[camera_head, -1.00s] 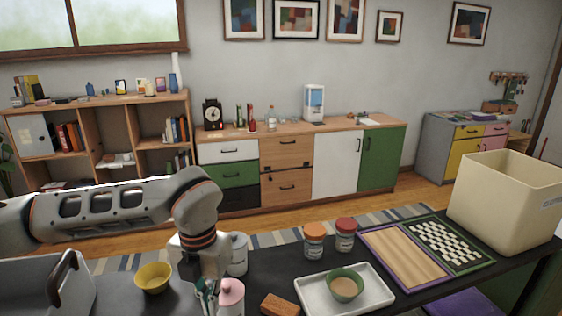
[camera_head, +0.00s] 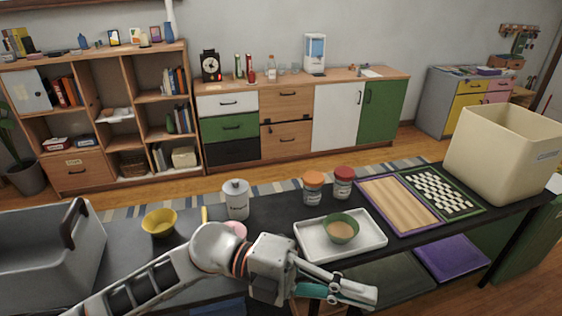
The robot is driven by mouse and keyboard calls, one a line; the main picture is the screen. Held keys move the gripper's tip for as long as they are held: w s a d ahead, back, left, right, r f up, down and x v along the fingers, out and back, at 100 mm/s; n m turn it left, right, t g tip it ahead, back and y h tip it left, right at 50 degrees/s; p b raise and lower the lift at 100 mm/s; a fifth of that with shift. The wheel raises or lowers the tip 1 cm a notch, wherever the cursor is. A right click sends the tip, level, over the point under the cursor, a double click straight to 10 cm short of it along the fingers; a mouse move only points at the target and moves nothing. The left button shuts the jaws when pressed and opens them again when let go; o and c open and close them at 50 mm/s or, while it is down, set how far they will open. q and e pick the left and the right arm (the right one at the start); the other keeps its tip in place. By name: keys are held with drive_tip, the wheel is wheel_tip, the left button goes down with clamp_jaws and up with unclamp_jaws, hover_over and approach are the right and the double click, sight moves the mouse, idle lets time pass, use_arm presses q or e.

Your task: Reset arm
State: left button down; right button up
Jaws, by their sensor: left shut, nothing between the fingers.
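My left arm comes in from the lower left, low in front of the dark table (camera_head: 270,215). My left gripper (camera_head: 366,297) is shut and empty, pointing right, near the bottom of the view and below the white tray. My own wrist and forearm hide part of the table's front and most of a pink item (camera_head: 238,229). My right gripper is not in view.
On the table are a grey bin (camera_head: 50,250), a yellow bowl (camera_head: 159,222), a white canister (camera_head: 236,199), two jars (camera_head: 313,188), a white tray (camera_head: 372,240) with a green bowl (camera_head: 341,228), a game board (camera_head: 400,206) and a cream box (camera_head: 505,150).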

use_arm(q)
drive_tip(key=w+a+r+n+t+h, duration=0.1)
drive_tip(key=w+a+n+t+h, duration=0.4)
drive_tip(key=w+n+t, duration=0.7)
drive_tip(key=w+a+f+n+t+y, duration=0.4)
drive_tip(key=a+f+n+t+y, duration=0.6)
drive_tip(key=n, duration=0.4)
drive_tip(key=s+a+f+n+y, duration=0.1)
drive_tip(key=a+f+n+y, duration=0.25)
drive_tip(key=f, duration=0.45)
drive_tip(key=s+a+f+n+y, duration=0.2)
drive_tip(key=a+f+y, duration=0.1)
drive_tip(key=a+f, duration=0.3)
drive_tip(key=s+a+f+n+g+y, duration=0.1)
drive_tip(key=s+a+f+g, duration=0.1)
drive_tip(key=s+f, duration=0.3)
drive_tip(key=s+a+f+n+g+y, duration=0.2)
drive_tip(key=s+a+f, duration=0.3)
drive_tip(key=f, duration=0.5)
drive_tip(key=shift+s+g, duration=0.3)
drive_tip(key=shift+s, duration=0.15)
